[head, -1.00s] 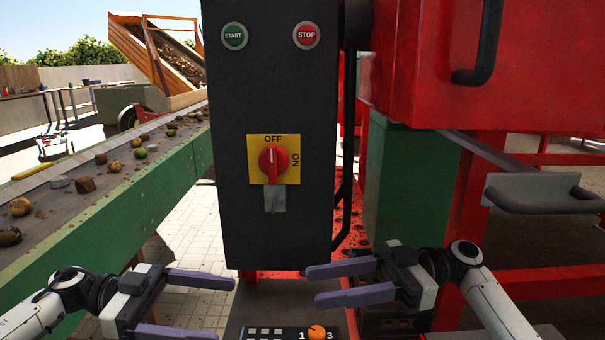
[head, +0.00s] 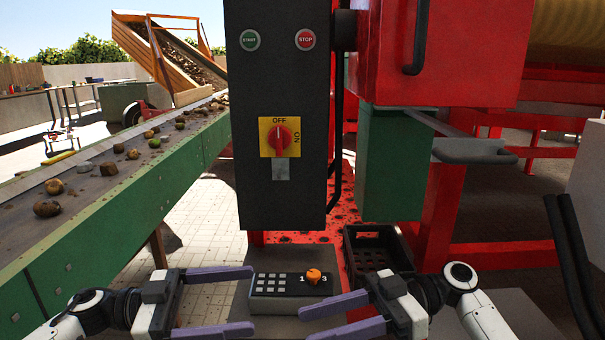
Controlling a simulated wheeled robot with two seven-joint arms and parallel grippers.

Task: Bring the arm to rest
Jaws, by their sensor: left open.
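My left gripper (head: 238,302) is at the lower left, its two purple fingers spread apart with nothing between them. My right gripper (head: 325,318) is at the lower right, its purple fingers also apart and empty. Both arms are held low in front of me, fingers pointing inward. Between them is a small control box (head: 290,284) with grey keys and an orange knob (head: 314,276). Neither gripper visibly holds anything.
A dark control cabinet (head: 280,205) with start and stop buttons and a red switch (head: 280,137) stands ahead. A green conveyor (head: 130,205) with potatoes and stones runs at left. Red machinery (head: 460,50) and a black crate (head: 350,245) are at right.

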